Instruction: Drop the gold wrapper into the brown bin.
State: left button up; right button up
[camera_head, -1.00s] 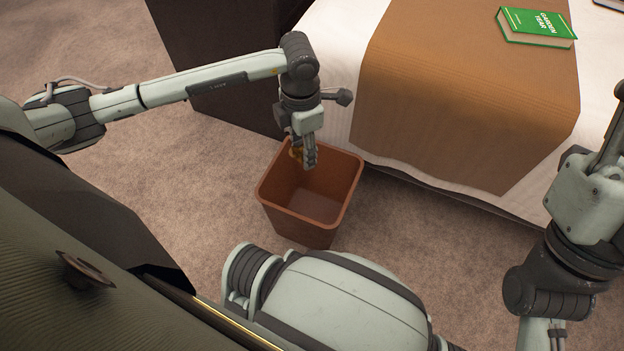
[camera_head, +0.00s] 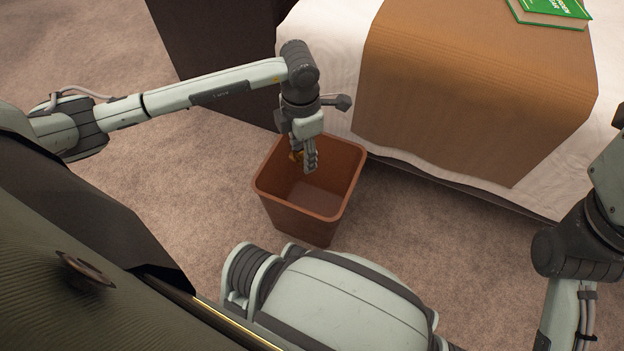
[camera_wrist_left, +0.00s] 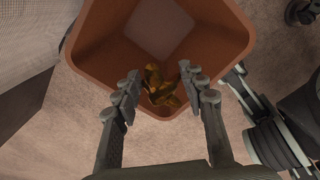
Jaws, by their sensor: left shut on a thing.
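The crumpled gold wrapper (camera_head: 295,156) is held between the fingers of my left gripper (camera_head: 304,164). In the left wrist view the wrapper (camera_wrist_left: 163,86) shows between the two fingertips (camera_wrist_left: 158,90), shiny and gold-brown. The brown bin (camera_head: 300,222) is a square, open-topped container standing on the carpet. My left gripper points down over the bin's opening, near its far side. The bin (camera_wrist_left: 228,42) also shows below the wrapper in the left wrist view, and the part of its floor that I see looks empty. My right gripper is outside the views.
A bed with white bedding and a brown runner (camera_head: 470,95) stands to the right of the bin. A green book (camera_head: 552,10) lies on it, cut off by the top edge. A dark cabinet (camera_head: 215,40) stands behind the bin. Open carpet (camera_head: 150,200) lies to the left.

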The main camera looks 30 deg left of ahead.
pick_arm(q)
jog(key=o, duration=0.8)
notch_tip(320, 180, up, 12)
dwell(0.5)
